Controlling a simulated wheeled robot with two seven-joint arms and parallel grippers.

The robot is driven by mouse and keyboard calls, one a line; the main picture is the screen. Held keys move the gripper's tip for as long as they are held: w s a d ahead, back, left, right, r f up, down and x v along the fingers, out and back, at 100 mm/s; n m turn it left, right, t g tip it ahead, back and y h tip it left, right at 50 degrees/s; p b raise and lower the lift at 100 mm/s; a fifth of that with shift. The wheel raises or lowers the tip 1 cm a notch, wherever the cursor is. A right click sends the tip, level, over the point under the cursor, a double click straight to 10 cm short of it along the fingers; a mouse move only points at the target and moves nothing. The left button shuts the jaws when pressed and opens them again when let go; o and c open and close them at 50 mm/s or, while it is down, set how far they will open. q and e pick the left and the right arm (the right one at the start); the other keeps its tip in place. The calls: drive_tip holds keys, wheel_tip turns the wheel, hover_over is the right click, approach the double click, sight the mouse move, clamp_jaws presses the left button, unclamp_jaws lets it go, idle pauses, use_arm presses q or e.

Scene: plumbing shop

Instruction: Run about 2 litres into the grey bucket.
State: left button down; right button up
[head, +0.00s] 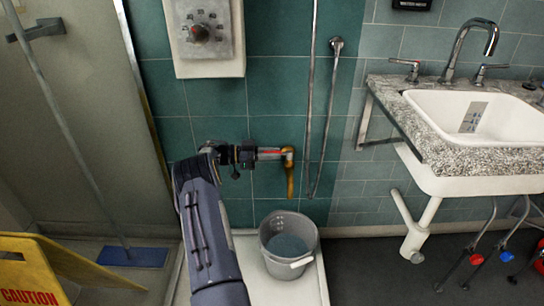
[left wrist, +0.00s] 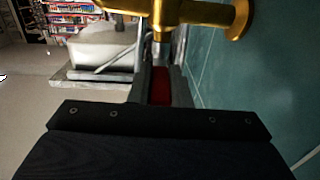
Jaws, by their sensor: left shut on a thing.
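A brass tap (head: 290,176) comes out of the green tiled wall, its spout pointing down. In the left wrist view the brass tap (left wrist: 190,12) crosses the top. My left gripper (head: 268,153) reaches the tap from the left and is shut on its red handle (left wrist: 171,88), which shows between the fingers. The grey bucket (head: 268,240) stands upright below the spout. A blue-grey surface shows inside it; I cannot tell how deep it is. I make out no clear stream between spout and bucket. My right gripper is not in view.
The bucket stands on a pale shower tray (head: 310,289). A white sink (head: 480,118) in a speckled counter is at the right, with pipes below. A yellow caution sign (head: 28,272) stands at lower left. A control panel (head: 207,38) hangs above the tap.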

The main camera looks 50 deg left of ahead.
use_arm(q)
drive_tip(key=shift+w+a+r+m+g+h, duration=0.1)
drive_tip(key=shift+m+g+h, duration=0.2)
drive_tip(key=shift+h, duration=0.1)
drive_tip(key=c, duration=1.3)
unclamp_jaws()
drive_tip(key=shift+c, duration=0.2)
drive_tip(key=p+v, duration=0.1)
drive_tip(key=v, duration=0.6)
drive_tip(key=shift+s+a, duration=0.25)
drive_tip(key=shift+a, duration=0.05)
drive_tip(key=shift+s+d, duration=0.1)
